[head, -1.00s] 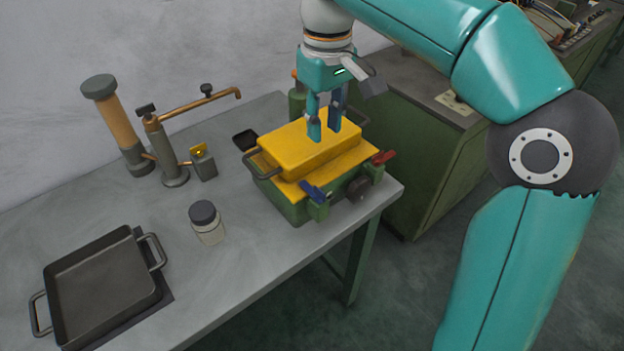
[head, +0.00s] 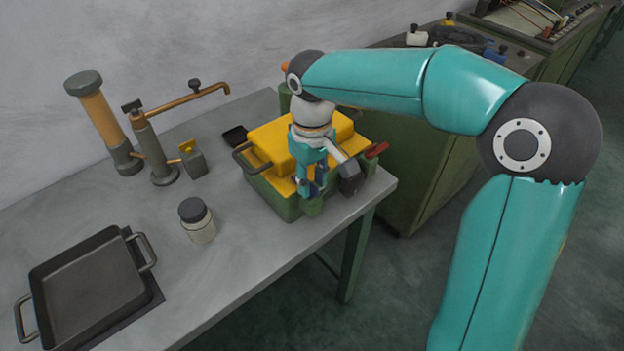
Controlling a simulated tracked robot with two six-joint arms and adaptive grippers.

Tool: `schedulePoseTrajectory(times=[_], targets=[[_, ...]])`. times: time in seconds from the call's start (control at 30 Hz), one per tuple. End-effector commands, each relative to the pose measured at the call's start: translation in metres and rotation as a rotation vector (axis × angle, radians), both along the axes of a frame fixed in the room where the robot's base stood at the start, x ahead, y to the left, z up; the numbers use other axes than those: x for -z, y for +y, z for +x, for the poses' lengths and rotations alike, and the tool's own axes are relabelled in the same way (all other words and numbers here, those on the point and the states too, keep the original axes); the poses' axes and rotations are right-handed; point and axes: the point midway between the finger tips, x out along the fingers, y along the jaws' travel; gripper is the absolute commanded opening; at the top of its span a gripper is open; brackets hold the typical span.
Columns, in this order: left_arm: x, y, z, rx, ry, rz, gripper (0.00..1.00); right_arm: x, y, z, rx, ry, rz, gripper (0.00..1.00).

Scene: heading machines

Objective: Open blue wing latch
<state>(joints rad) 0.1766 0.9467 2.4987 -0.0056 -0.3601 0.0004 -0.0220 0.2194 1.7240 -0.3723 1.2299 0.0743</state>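The blue wing latch (head: 317,188) is on the front side of a green box with a yellow lid (head: 272,144), near the box's front left corner. It is mostly covered by my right gripper (head: 310,190). The gripper points down at the latch, and its fingertips are at or just by it. I cannot tell whether the fingers touch it or how far apart they are. A red wing latch (head: 376,150) sits farther right on the same side. My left gripper is not in view.
The box stands near the grey table's (head: 255,255) right edge. A dark-lidded jar (head: 198,222), a black tray (head: 85,285), a copper-spouted stand (head: 155,150) and a small grey block (head: 193,160) stand to the left. A green cabinet (head: 420,180) is behind right.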

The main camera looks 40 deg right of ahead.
Motion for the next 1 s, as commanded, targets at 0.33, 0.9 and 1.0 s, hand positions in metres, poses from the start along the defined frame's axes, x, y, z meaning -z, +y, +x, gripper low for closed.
schedulePoseTrajectory(times=[0.33,0.9,1.0], targets=[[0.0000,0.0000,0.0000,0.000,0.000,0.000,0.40,0.0015,0.0002,0.0003,0.000,-0.001,0.000,0.23],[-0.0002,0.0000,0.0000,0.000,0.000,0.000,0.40,0.0023,0.0005,-0.0004,-0.010,0.003,0.001,0.00],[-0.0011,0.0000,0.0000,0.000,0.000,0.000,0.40,0.0024,0.0005,-0.0005,-0.031,0.004,0.001,0.00]])
